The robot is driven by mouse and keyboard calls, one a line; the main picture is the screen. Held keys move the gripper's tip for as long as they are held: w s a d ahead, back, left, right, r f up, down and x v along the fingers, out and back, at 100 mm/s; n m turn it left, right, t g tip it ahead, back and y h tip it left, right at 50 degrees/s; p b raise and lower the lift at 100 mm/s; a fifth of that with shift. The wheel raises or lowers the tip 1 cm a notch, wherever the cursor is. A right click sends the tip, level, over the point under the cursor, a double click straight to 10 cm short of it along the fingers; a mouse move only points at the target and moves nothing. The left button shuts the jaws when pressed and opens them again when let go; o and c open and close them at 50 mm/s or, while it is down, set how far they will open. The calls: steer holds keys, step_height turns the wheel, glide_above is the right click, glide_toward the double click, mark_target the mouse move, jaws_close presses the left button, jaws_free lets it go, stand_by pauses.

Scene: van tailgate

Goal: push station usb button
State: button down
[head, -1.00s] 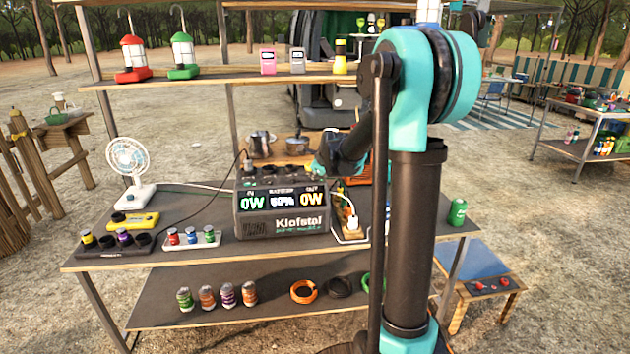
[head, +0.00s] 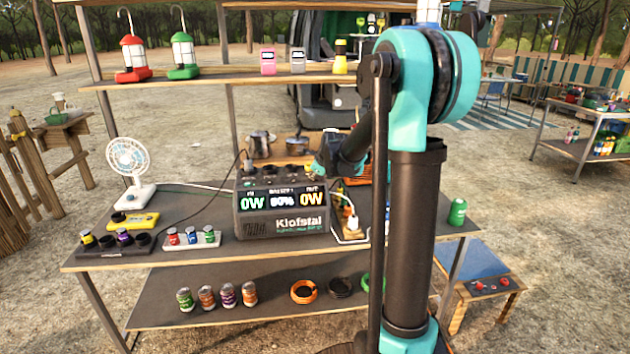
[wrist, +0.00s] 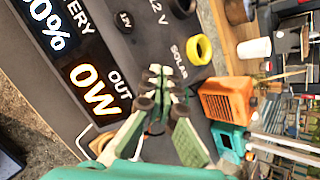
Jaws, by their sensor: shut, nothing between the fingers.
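The dark power station (head: 282,224), marked Klofstal, stands on the table with its lit display (head: 283,201) reading 0W, what looks like 60% and 0W. It also fills the left of the wrist view (wrist: 62,112). Round dark controls sit on its top; one black button (wrist: 125,22) shows in the wrist view, its label hard to read. Labels 12 V and SOLAR are legible near a yellow ring (wrist: 199,50). I cannot make out a USB label. My gripper (wrist: 160,74) is shut and empty, fingertips over the station's OUT end; contact cannot be told. In the head view my gripper (head: 317,170) partly hides the top's right end.
A white power strip with a plug (head: 352,222) is right of the station. A fan (head: 128,165) and small trays (head: 192,237) are left. Pots (head: 262,145) stand behind. A shelf (head: 240,77) with lanterns runs above. An orange object (wrist: 228,100) is near the gripper.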

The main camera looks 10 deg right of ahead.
steer(key=shift+r, duration=0.2)
steer(key=shift+r, duration=2.95)
